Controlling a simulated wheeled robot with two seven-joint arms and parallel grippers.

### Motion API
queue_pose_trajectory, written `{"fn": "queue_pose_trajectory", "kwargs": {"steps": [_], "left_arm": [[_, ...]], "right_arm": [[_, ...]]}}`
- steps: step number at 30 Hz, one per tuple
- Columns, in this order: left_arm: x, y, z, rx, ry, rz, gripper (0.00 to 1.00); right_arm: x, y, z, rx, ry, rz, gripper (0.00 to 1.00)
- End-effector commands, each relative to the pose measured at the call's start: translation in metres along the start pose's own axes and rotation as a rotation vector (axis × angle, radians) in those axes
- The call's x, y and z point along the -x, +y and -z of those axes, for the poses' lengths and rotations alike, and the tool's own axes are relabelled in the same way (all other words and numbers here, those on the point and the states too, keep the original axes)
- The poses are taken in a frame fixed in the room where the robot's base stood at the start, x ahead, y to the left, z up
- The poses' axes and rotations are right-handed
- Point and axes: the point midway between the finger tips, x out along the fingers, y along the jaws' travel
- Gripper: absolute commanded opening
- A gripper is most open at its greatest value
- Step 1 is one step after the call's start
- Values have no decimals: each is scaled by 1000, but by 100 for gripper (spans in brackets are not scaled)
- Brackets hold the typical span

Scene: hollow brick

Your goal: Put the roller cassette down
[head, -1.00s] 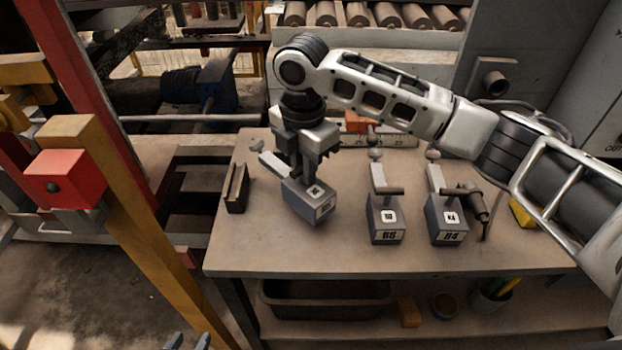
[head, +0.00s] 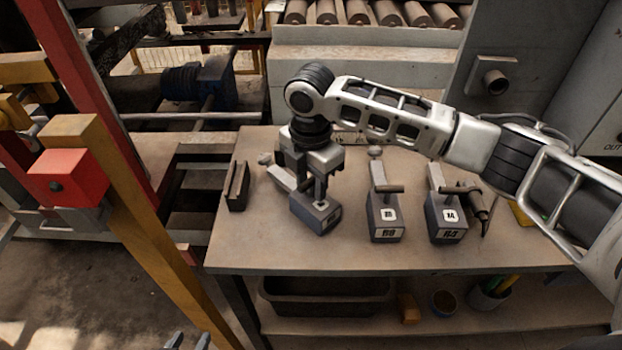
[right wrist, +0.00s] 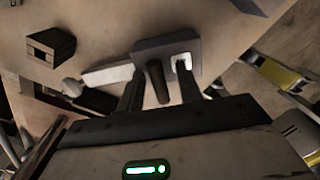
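The roller cassette (head: 315,216) is a dark grey block with a pale arm and a dark handle. It appears to rest level on the table (head: 345,258), left of two similar cassettes. In the right wrist view the cassette (right wrist: 148,48) lies just ahead of the fingers. My right gripper (head: 313,190) is directly over it. In the right wrist view the fingers stand apart on either side of the handle (right wrist: 157,84), with a gap on each side. My left gripper (head: 188,342) shows only its two spread fingertips at the bottom edge.
Two labelled cassettes, one in the middle (head: 385,222) and one to its right (head: 447,222), stand on the table. A dark slotted block (head: 237,187) sits at the table's left. A dark tool (head: 478,206) lies at the right. The front strip of table is clear.

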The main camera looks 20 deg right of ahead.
Motion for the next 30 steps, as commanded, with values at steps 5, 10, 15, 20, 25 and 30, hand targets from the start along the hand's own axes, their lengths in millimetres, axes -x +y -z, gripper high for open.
{"fn": "queue_pose_trajectory", "kwargs": {"steps": [5,10,15,20,25,30], "left_arm": [[1,0,0,1,0,-1,36],[1,0,1,1,4,-1,36],[0,0,0,1,4,-1,36],[0,1,0,1,4,-2,36],[-2,0,2,0,7,-2,36],[-2,0,4,-1,12,-2,36]], "right_arm": [[3,0,0,0,0,-2,36],[26,1,0,0,-1,-5,36],[63,2,0,1,-1,-6,36],[95,1,0,0,0,-4,36],[115,1,0,-1,0,-2,36],[122,0,0,0,1,0,36]]}}
